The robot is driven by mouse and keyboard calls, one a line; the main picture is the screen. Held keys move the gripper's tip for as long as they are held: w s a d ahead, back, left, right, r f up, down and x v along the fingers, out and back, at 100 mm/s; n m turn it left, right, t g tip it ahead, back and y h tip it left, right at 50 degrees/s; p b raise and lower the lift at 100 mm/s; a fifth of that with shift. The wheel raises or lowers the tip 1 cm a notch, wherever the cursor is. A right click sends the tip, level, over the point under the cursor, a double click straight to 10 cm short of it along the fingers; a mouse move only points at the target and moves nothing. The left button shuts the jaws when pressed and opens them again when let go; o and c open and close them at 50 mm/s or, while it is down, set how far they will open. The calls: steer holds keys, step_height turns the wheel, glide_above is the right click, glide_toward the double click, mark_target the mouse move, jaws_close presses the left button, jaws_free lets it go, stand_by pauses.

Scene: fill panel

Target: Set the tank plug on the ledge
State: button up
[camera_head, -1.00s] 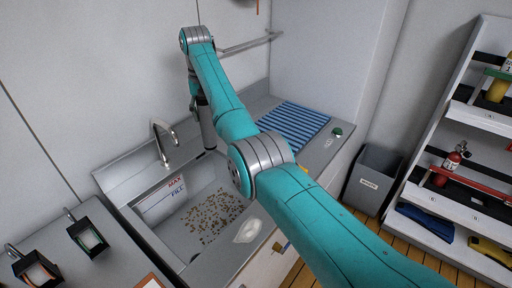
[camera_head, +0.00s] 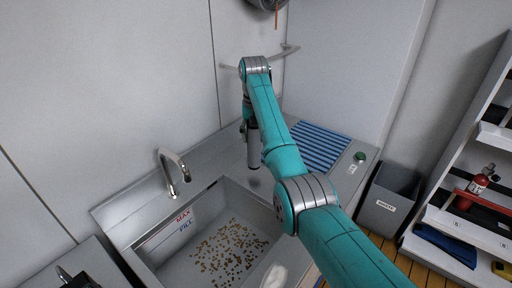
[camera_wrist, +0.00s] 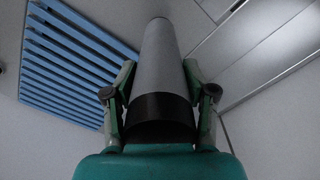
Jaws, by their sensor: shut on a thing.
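The tank plug looks like a grey tube with a black band; in the head view it (camera_head: 253,152) hangs upright over the counter between the sink and the blue mat. In the wrist view the plug (camera_wrist: 162,62) runs away from me between my fingers, its black band nearest the palm. My gripper (camera_wrist: 160,85) is shut on it from both sides; in the head view my gripper (camera_head: 247,127) is small and partly hidden. The grey ledge (camera_head: 235,160) is the flat counter beside the sink. A dark shadow lies below the plug; I cannot tell whether it touches.
The sink (camera_head: 170,262) with brown bits inside is at lower left, its tap (camera_head: 174,170) behind it. The blue ribbed mat (camera_head: 318,147) lies right of the plug. A green button (camera_head: 360,156), a grey bin (camera_head: 388,197) and a shelf rack (camera_head: 440,222) stand further right.

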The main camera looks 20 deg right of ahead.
mark_target(254, 146)
steer(key=shift+a+f, duration=0.1)
steer(key=shift+f, duration=1.95)
steer(key=o, duration=1.5)
steer(key=shift+f, duration=0.15)
steer(key=shift+c, duration=0.2)
step_height(254, 146, up, 12)
steer(key=shift+r, duration=0.15)
